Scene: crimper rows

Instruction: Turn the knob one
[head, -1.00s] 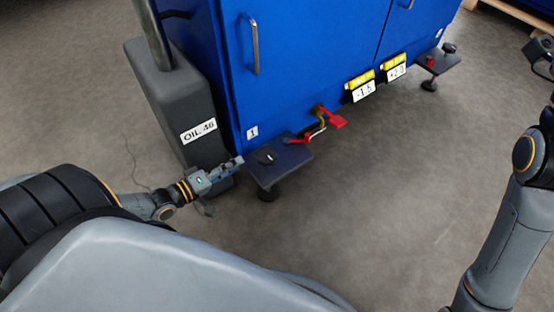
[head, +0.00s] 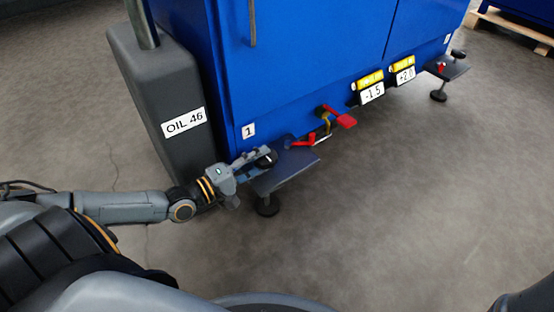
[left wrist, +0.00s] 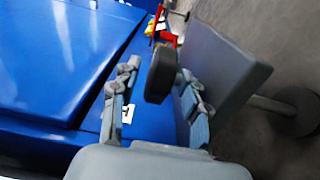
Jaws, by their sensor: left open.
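The black knob (head: 266,157) sits on the small dark plate (head: 288,178) at the foot of the blue cabinet, beside the label 1 (head: 248,131). My left gripper (head: 262,160) is at the knob, its fingers reaching in from the left. In the left wrist view the knob (left wrist: 161,76) stands between the two open fingers (left wrist: 157,82), with a gap visible on its left; whether the right finger touches it I cannot tell. The fingers partly hide the knob in the head view. My right gripper is out of view.
A red-handled valve (head: 340,117) with a second red lever (head: 305,141) is just right of the plate. The blue cabinet (head: 290,70) stands behind. A grey OIL 46 tank (head: 160,95) is close to my left arm. The floor in front is clear.

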